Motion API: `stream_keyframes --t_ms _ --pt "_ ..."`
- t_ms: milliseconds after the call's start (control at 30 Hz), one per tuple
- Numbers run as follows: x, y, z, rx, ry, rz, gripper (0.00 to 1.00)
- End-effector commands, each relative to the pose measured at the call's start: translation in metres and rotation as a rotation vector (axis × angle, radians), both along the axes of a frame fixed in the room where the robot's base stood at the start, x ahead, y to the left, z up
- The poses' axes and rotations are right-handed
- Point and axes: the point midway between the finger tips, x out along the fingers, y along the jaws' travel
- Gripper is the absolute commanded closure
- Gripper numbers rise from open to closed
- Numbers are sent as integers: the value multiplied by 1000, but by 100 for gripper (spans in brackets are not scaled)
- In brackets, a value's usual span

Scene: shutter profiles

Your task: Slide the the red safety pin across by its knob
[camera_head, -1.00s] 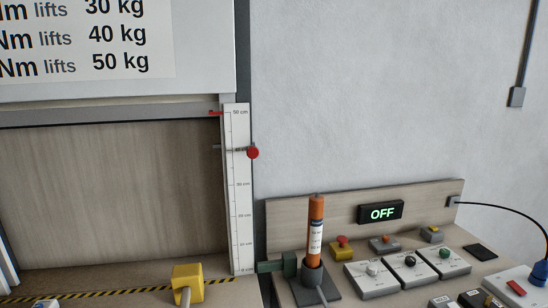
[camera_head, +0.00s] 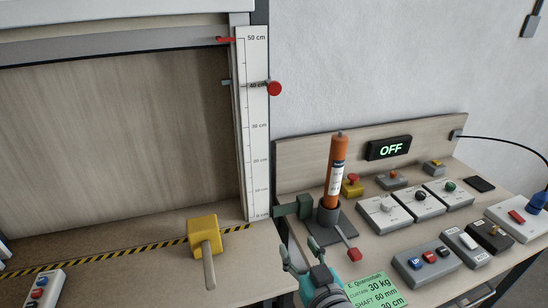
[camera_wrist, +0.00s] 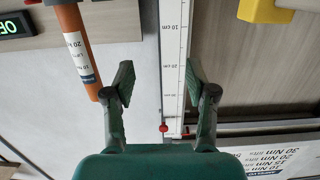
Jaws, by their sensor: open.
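The red safety pin's round knob (camera_head: 274,88) sticks out at the right edge of the white height scale (camera_head: 256,130), near the 40 cm mark. A thin grey piece shows left of the scale at the same height. In the wrist view, the red knob (camera_wrist: 164,128) shows small and farther off, between my fingers at the scale's edge. My gripper (camera_head: 300,247) is low in front of the bench, well below the knob. In the wrist view my gripper (camera_wrist: 157,78) has its two fingers apart with nothing between the tips.
An orange cylinder (camera_head: 336,170) stands upright in a grey holder right of the scale. A yellow block with a handle (camera_head: 204,235) stands at left. Several button boxes (camera_head: 421,200) cover the bench at right. The wall beside the knob is clear.

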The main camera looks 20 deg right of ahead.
Motion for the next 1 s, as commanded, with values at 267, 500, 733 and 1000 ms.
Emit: stream_keyframes --t_ms 267,500,733,1000 --pt "51 0 92 0 -47 0 44" --pt "74 0 175 0 -78 0 44" --pt "79 0 252 0 -104 0 44" --pt "75 0 298 0 -115 0 44"
